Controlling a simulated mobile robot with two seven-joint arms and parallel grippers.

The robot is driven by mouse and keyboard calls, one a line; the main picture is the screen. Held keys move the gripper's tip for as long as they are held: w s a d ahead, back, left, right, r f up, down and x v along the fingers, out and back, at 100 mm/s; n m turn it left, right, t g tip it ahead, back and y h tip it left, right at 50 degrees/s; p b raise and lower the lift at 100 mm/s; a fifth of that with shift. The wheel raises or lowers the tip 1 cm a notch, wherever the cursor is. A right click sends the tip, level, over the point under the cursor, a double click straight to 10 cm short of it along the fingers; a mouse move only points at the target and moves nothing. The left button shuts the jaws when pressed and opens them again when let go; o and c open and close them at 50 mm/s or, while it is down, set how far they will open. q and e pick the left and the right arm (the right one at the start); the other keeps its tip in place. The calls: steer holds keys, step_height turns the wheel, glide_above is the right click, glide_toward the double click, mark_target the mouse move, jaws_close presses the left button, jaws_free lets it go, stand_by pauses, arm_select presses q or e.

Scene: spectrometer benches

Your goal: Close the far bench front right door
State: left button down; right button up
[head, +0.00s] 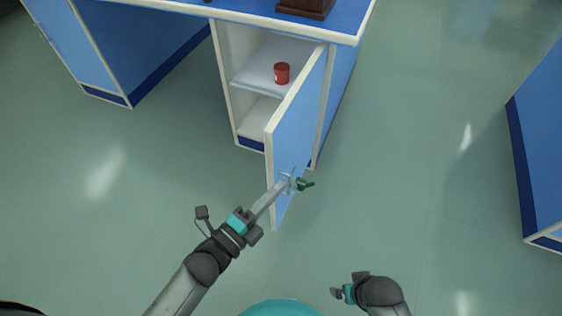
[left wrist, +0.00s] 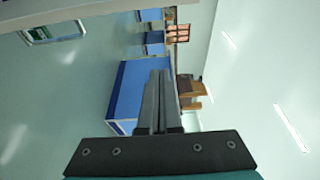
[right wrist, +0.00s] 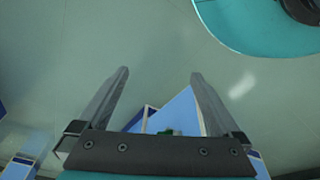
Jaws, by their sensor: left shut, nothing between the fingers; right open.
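The door (head: 312,100) is a light blue panel with a white edge. It stands swung out from the right side of the open cabinet in the head view. A small metal handle with a green part (head: 305,184) sits near its lower outer end. My left gripper (head: 282,186) is shut and empty, its fingertips at the door beside the handle; I cannot tell if they touch it. Its closed fingers also show in the left wrist view (left wrist: 158,75). My right gripper (right wrist: 159,75) is open and empty, low and apart from the door.
The open cabinet shows a shelf (head: 250,78) with a red cup (head: 282,73) on it. The blue bench top (head: 250,8) carries a brown object (head: 305,8). Another blue bench (head: 540,150) stands at the right. The floor between is clear.

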arm_select(q)
steer(key=w+b, duration=0.2)
steer(key=w, duration=0.6)
steer(key=shift+d+b, duration=0.3)
steer(key=shift+d, duration=0.15)
arm_select(e)
steer(key=w+r+t, duration=0.1)
steer(key=w+r, duration=0.2)
steer(key=r, duration=0.2)
steer(key=shift+a+r, duration=0.15)
steer(key=shift+a, duration=0.15)
